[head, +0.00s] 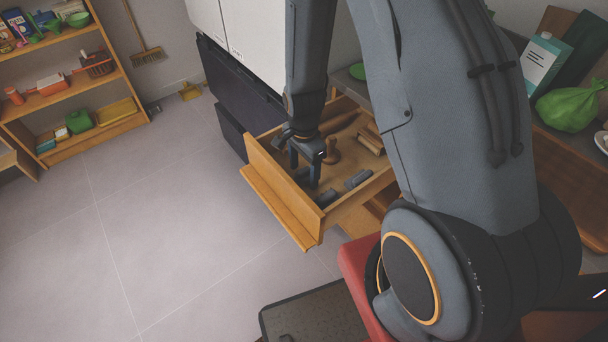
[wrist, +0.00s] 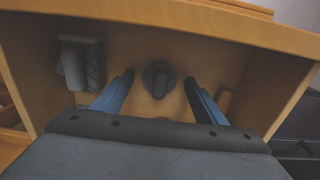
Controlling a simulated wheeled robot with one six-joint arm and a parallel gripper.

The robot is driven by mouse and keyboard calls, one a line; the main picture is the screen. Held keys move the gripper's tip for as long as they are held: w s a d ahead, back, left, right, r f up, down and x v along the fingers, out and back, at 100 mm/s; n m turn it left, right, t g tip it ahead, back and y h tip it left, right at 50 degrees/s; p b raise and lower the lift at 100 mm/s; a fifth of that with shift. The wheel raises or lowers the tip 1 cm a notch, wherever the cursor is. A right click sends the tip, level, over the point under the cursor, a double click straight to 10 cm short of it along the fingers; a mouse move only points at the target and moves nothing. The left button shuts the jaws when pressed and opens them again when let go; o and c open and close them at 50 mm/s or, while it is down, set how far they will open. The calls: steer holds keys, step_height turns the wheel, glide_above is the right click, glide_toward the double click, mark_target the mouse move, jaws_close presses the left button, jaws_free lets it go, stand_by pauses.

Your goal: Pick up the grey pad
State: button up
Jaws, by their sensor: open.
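My gripper (head: 305,178) is open and points down into an open wooden drawer (head: 281,204). In the wrist view its two fingers (wrist: 163,88) stand on either side of a small round dark-grey piece (wrist: 160,72) with a raised middle, on the drawer floor. It fits the grey pad best, though its shape is hard to read. I cannot tell whether the fingers touch it; in the head view the gripper largely hides it. Other grey pieces (wrist: 72,66) lie to its left in the wrist view; the head view shows dark-grey pieces (head: 357,179) right of the gripper.
Brown wooden items (head: 370,141) lie toward the back of the drawer. The drawer front and side walls surround the gripper closely. A counter with a green bag (head: 568,108) is at right. A shelf unit (head: 66,88) stands at far left, with clear floor between.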

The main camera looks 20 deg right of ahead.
mark_target(304, 169)
steer(key=shift+c, duration=0.5)
steer(key=c, duration=1.1)
steer(key=shift+r, duration=0.1)
steer(key=shift+r+b, duration=1.1)
steer(key=shift+r, duration=3.85)
steer(key=o, duration=0.6)
steer(key=shift+c, duration=0.2)
steer(key=c, duration=0.4)
